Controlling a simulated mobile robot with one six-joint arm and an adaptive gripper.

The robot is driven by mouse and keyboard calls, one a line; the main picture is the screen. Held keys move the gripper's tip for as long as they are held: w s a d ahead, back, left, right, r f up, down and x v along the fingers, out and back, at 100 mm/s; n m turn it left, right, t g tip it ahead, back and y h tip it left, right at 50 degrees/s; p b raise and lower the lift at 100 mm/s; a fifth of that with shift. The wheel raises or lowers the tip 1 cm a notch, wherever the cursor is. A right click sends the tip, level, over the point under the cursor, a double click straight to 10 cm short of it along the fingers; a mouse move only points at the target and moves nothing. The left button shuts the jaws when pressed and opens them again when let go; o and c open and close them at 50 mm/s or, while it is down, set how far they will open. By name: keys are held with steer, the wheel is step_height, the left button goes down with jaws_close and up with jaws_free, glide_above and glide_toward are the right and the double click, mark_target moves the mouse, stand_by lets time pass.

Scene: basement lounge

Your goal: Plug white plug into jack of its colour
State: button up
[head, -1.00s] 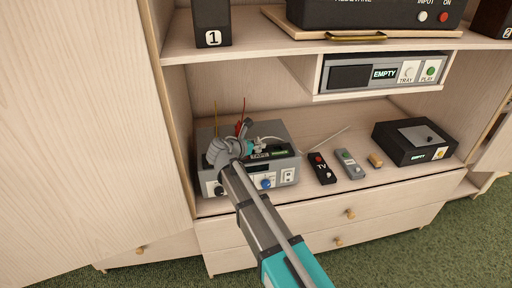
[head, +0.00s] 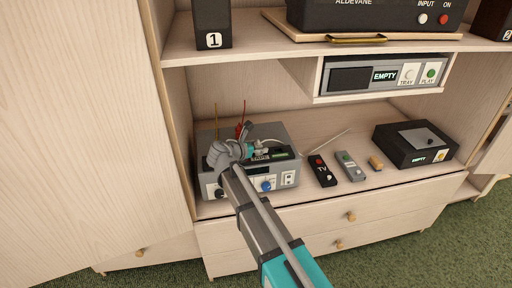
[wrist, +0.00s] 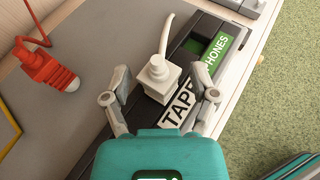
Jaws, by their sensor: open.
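The white plug (wrist: 158,72) stands between the two fingers of my gripper (wrist: 160,98) in the wrist view, its cord rising from its top. The fingers are spread, with a gap on each side of the plug. The plug is at the black strip (wrist: 188,47) on the grey unit, beside the white TAPE label (wrist: 180,108). I cannot tell whether it is seated in a jack; any opening under it is hidden. In the head view my gripper (head: 262,149) is over the grey unit (head: 288,165).
A red plug (wrist: 48,70) with a red cord lies on the unit's top, left in the wrist view. A green PHONES label (wrist: 217,50) is to the right. Remotes (head: 321,171) and a black box (head: 415,143) stand to the right; a shelf (head: 330,42) hangs above.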

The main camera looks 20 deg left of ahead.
steer(key=shift+r, duration=0.1)
steer(key=shift+s+r, duration=0.1)
steer(key=shift+r, duration=0.05)
steer(key=p+v, duration=0.4)
steer(key=v, duration=0.7)
steer(key=shift+s+a+p, duration=0.2)
steer(key=shift+s+p, duration=0.1)
steer(key=shift+p, duration=0.1)
steer(key=shift+w, duration=0.1)
stand_by(0.3)
